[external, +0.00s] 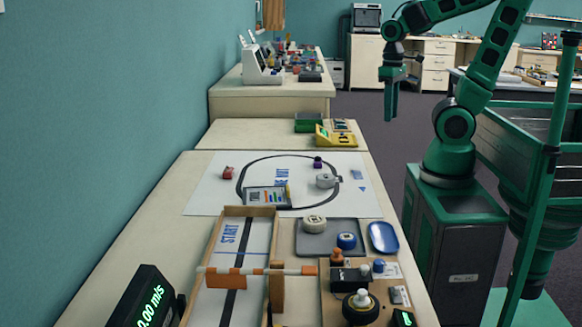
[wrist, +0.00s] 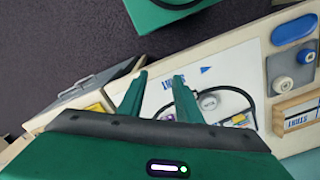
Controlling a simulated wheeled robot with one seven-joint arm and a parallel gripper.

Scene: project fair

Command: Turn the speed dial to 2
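A round black knob with a pale top (external: 361,303) sits on a wooden control board (external: 338,313) at the bottom of the external view. It looks like the speed dial, but I cannot read its markings or setting. The board lies outside the wrist view. My gripper (external: 391,105) hangs fingers down, high and well beyond the board, apart from everything. In the wrist view its two fingers (wrist: 160,92) are spread with nothing between them.
A wooden START track (external: 240,262) with a striped bar stands left of the board. A grey tray (external: 312,252) with round pieces and a blue dish (external: 383,237) lie behind it. A black speed display (external: 146,298) stands front left. A white mat (external: 207,197) lies farther back.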

